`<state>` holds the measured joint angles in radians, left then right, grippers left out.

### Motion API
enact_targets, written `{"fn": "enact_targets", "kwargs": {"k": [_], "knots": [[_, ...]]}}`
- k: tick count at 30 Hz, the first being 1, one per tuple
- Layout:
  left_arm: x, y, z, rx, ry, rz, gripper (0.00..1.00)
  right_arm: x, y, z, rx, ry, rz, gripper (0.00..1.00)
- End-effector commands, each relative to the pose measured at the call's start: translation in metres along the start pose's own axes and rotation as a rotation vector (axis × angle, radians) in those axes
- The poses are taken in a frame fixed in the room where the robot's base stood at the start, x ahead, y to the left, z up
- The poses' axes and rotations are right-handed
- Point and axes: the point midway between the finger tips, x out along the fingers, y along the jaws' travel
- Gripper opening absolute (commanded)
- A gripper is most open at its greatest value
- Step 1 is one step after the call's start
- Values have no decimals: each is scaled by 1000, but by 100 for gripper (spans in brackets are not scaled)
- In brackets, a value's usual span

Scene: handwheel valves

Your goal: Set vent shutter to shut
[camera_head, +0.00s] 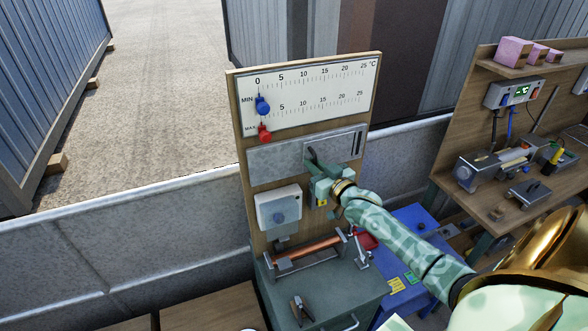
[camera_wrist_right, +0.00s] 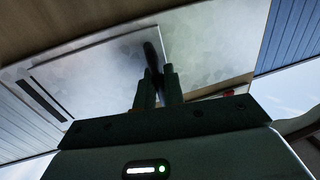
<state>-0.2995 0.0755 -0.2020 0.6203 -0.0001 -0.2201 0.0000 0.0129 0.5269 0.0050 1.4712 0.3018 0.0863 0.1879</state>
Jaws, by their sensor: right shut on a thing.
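The vent shutter (camera_head: 335,147) is a flat grey plate on a long grey metal panel (camera_head: 272,163), below the scale board. A narrow dark slot (camera_head: 357,143) shows near the panel's right end; it shows at the left in the wrist view (camera_wrist_right: 44,97). My right gripper (camera_head: 316,165) is at the shutter's left part. In the wrist view its two fingers (camera_wrist_right: 159,88) are shut on a dark upright handle (camera_wrist_right: 151,55) of the shutter. The gripper hides part of the shutter's lower left. My left gripper is not in view.
Above is a temperature scale board (camera_head: 310,88) with a blue slider (camera_head: 262,105) and a red slider (camera_head: 265,132). Below are a white dial box (camera_head: 278,212) and a copper rod fixture (camera_head: 308,250) on a green cabinet. A second bench (camera_head: 515,205) with devices stands at right.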

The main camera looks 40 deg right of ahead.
Motion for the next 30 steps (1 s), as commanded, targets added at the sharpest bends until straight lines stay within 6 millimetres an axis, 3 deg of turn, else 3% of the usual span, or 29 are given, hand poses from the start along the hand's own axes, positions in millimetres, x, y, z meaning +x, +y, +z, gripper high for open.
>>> {"fn": "enact_targets", "kwargs": {"k": [3,9,21,22,30], "knots": [[2,-2,1,1,-1,-3,0,-4,22,0,-6,-2,2,0],[3,-4,2,1,-3,-6,0,-8,41,0,-2,0,1,0],[3,-4,2,0,-3,-5,0,-8,46,-1,-2,0,3,0],[3,-4,2,-1,-3,-5,0,-8,46,-1,-2,1,3,15],[3,-4,2,-1,-3,-5,0,-8,45,0,-2,0,3,15]]}}
